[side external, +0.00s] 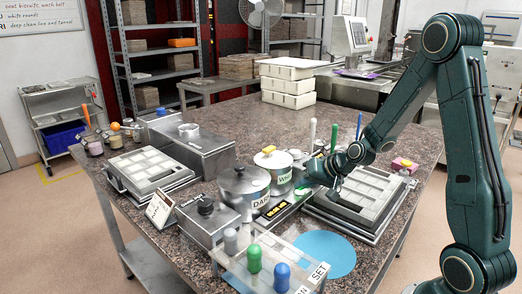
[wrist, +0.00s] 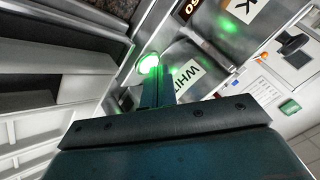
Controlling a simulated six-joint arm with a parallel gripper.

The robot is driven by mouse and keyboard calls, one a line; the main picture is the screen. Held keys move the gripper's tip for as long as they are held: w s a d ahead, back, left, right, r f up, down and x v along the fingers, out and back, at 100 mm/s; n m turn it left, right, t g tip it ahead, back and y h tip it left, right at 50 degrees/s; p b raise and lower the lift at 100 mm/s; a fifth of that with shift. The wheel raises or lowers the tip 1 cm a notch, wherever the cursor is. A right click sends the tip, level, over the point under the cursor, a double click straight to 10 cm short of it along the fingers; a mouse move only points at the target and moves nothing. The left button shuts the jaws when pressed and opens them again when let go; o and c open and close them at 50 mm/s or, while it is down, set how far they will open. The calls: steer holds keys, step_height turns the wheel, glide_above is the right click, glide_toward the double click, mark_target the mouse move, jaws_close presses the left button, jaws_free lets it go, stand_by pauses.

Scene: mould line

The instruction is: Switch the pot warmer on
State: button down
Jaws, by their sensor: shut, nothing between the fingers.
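The pot warmer (side external: 272,209) stands mid-table with a dark label on its front. A steel pot marked DARK (side external: 240,186) and one marked WHITE (side external: 281,179) sit in it; the white pot (wrist: 182,68) also shows in the wrist view. A round green light (wrist: 147,63), apparently the warmer's switch, glows brightly in the wrist view, with green reflections on the pots. My gripper (wrist: 155,82) is shut and empty, its fingertips right by the light; I cannot tell if they touch it. In the side view my gripper (side external: 312,181) is at the warmer's right end and hides the switch.
A mould tray (side external: 362,191) lies close right of my gripper, another (side external: 150,168) at the left. A blue round mat (side external: 324,254) and a rack with grey, green and blue handled pieces (side external: 254,259) are at the front.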

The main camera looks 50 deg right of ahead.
mark_target(303, 195)
steer(key=shift+r, duration=0.1)
stand_by(0.3)
steer(key=shift+r, duration=0.4)
steer(key=shift+r, duration=2.95)
steer(key=s+a+r+n+g, duration=0.2)
steer(key=s+a+r+n, duration=0.4)
steer(key=s+a, duration=0.4)
steer(key=s+a+r+n, duration=0.1)
steer(key=s+r, duration=0.1)
steer(key=s, duration=0.5)
steer(key=s+a+r+g+h, duration=0.1)
steer(key=s+a, duration=0.1)
steer(key=s, duration=0.5)
steer(key=shift+r+n+g, duration=0.3)
steer(key=shift+r+n, duration=0.1)
